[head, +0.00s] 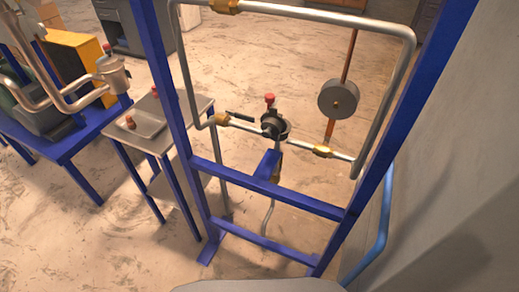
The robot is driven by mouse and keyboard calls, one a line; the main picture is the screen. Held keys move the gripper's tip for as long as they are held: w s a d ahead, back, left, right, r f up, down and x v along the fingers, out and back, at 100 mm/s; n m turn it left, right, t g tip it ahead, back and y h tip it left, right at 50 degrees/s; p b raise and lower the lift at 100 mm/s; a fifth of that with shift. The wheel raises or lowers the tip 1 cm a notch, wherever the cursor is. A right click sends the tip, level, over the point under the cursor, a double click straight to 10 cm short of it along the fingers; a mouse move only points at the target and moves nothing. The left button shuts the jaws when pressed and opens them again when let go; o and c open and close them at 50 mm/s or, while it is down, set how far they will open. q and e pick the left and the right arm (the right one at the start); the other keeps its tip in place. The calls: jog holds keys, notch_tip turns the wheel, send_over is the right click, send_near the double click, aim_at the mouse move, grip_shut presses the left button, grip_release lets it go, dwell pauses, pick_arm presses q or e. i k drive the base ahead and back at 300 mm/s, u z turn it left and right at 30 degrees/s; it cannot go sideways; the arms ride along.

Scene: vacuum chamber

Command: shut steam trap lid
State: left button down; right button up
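The steam trap (274,124) sits in the pipe run inside the blue frame, near the middle of the head view. It is a dark, round body with a red knob (270,98) at its top, and a dark handle-like piece sticks out to its left. It is too small to tell whether its lid is open or shut. Neither of my grippers shows in the head view.
The blue frame (278,199) stands in front of me, its posts and crossbar around the trap. A grey round disc (338,99) hangs right of the trap. A small table with a grey tray (148,124) stands left. A wall is at right.

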aim_at(274, 124)
jog(key=u, duration=0.2)
jog(key=k, duration=1)
jog(key=z, duration=1.1)
jog(key=i, duration=1)
